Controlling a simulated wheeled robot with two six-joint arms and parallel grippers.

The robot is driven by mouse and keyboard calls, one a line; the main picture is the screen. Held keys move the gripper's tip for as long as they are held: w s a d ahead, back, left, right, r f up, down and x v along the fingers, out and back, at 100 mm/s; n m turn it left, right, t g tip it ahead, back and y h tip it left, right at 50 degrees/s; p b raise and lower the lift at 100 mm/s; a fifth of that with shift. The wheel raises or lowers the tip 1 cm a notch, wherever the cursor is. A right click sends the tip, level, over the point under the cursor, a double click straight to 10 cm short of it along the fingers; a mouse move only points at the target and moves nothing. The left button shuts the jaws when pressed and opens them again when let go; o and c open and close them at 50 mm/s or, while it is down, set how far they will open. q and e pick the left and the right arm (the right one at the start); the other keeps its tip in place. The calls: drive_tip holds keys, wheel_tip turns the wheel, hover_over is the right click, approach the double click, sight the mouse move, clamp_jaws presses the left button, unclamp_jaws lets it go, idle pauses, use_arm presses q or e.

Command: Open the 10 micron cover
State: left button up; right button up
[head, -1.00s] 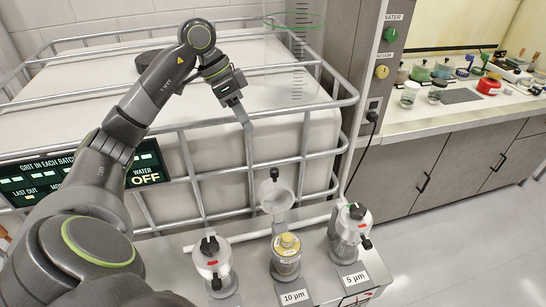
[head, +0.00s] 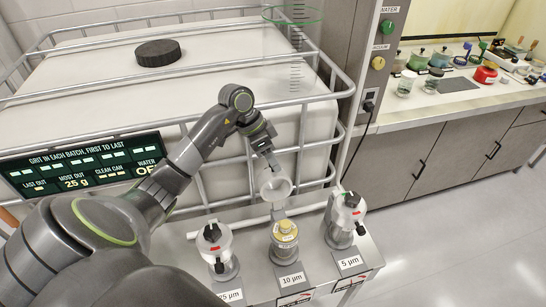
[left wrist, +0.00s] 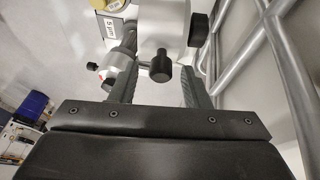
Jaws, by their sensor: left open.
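The 10 µm cover (head: 276,187) is a white cup-shaped lid, standing raised and tilted back behind the middle station in the head view. Below it, the yellow-topped canister (head: 285,229) of the 10 µm station (head: 290,281) is exposed. My left gripper (head: 268,163) is open at the top of the raised cover. In the left wrist view, the cover (left wrist: 165,25) is ahead, and its black knob (left wrist: 160,66) shows between the two open fingers (left wrist: 158,88). I cannot tell whether a finger touches it. My right gripper is out of view.
The 25 µm station (head: 217,243) on the left and the 5 µm station (head: 346,213) on the right have their covers down. A white tank in a metal cage (head: 301,150) stands close behind. A counter (head: 450,110) with jars is at the right.

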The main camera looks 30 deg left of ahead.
use_arm(q)
drive_tip(key=shift+w+d+f, duration=0.15)
drive_tip(key=shift+f, duration=0.45)
clamp_jaws()
